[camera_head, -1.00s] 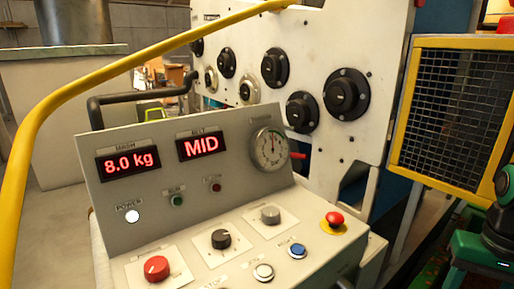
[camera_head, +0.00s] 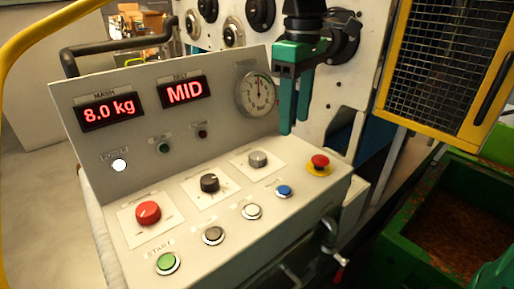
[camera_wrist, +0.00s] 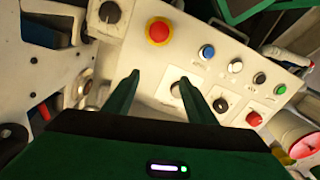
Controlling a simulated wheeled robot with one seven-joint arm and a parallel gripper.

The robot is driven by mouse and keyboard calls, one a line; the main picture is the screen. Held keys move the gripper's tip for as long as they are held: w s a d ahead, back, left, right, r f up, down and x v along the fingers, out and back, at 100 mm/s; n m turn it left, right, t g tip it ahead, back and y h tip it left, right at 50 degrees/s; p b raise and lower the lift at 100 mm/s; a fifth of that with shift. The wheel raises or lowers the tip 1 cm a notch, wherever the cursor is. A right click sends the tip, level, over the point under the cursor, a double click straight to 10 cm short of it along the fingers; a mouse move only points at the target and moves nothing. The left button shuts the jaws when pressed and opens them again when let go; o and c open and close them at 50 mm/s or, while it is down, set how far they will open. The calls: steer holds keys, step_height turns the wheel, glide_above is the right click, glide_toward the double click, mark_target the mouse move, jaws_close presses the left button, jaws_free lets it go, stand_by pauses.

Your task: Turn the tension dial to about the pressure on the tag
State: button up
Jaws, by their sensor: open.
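The sloped grey console carries a grey dial (camera_head: 257,159), a black dial (camera_head: 209,183) and a red dial (camera_head: 148,212), each on a white plate. Their labels are too small to read, so I cannot tell which is the tension dial. A round pressure gauge (camera_head: 257,92) sits on the upright panel; its numbers are not legible. No tag with a readable pressure shows. My green gripper (camera_head: 294,124) is open and empty, fingers pointing down, above the console's right end. In the wrist view the grey dial (camera_wrist: 176,88) appears between the fingertips (camera_wrist: 160,79), apart from them.
A red mushroom button (camera_head: 319,162) stands right of the grey dial. Several push buttons, including a blue one (camera_head: 284,191) and a green one (camera_head: 168,263), line the front. A yellow-framed mesh guard (camera_head: 440,70) stands at right.

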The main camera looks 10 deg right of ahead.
mark_target(258, 155)
steer(key=a+r+n, duration=0.3)
steer(key=a, duration=0.5)
steer(key=f, duration=1.1)
steer(key=shift+s+d+f, duration=0.1)
steer(key=shift+s, duration=0.1)
steer(key=c, duration=1)
